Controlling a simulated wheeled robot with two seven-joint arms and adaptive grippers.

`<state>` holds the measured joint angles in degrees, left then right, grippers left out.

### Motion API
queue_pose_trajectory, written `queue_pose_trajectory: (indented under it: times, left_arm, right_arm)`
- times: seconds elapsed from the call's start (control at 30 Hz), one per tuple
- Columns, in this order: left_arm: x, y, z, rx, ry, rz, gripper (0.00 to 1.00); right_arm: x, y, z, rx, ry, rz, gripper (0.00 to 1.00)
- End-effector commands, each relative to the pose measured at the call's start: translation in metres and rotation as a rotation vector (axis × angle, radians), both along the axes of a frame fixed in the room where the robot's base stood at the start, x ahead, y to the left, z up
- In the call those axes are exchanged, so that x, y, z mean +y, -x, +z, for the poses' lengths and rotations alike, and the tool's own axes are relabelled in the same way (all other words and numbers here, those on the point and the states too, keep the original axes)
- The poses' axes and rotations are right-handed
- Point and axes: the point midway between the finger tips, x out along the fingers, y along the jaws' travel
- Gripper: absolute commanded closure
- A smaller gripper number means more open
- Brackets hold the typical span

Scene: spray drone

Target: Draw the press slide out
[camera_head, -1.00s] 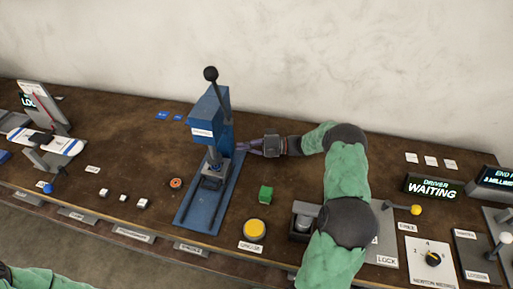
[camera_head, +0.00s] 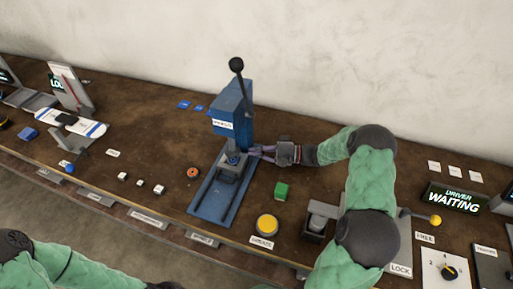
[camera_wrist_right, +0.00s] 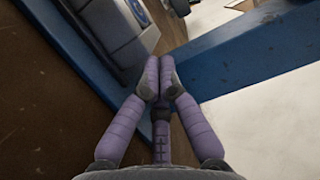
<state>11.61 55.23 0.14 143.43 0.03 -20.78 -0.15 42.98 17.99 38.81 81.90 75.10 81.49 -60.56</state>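The blue press (camera_head: 230,112) stands upright on a long blue base (camera_head: 202,204), with a black-knobbed lever on top. The press slide (camera_head: 231,172), a grey block with dark rails, sits low on the base below the press head. My right gripper (camera_head: 256,149) is just right of the press column, close to the slide's rear end; contact cannot be told. In the right wrist view, its purple fingertips (camera_wrist_right: 160,76) come together beside the blue frame, with nothing visible between them. Grey parts of the press show at upper left there. My left gripper is out of view; only its arm shows at bottom left.
The wall is close behind.

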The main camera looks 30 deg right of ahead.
Motion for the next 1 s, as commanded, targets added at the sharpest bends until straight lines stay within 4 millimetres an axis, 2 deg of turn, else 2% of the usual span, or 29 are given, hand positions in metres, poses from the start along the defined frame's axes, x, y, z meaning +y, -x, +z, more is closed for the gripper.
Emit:
queue_pose_trajectory:
  times: [0.03, 0.2, 0.33, 0.77, 1.0]
  left_arm:
    - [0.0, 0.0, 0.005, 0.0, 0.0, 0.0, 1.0]
    - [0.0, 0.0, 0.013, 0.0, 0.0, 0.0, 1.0]
    - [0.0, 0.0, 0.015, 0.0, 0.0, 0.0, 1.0]
    - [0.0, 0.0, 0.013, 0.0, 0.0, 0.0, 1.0]
    - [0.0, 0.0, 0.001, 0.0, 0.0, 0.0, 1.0]
  right_arm:
    - [0.011, 0.009, 0.003, 0.005, -0.005, 0.005, 1.0]
    - [0.038, 0.032, 0.003, 0.005, -0.006, 0.006, 1.0]
    - [0.048, 0.041, 0.002, 0.003, -0.003, 0.005, 1.0]
    - [0.049, 0.041, 0.0, 0.002, -0.003, 0.005, 1.0]
    - [0.037, 0.028, -0.003, -0.001, -0.001, 0.009, 1.0]
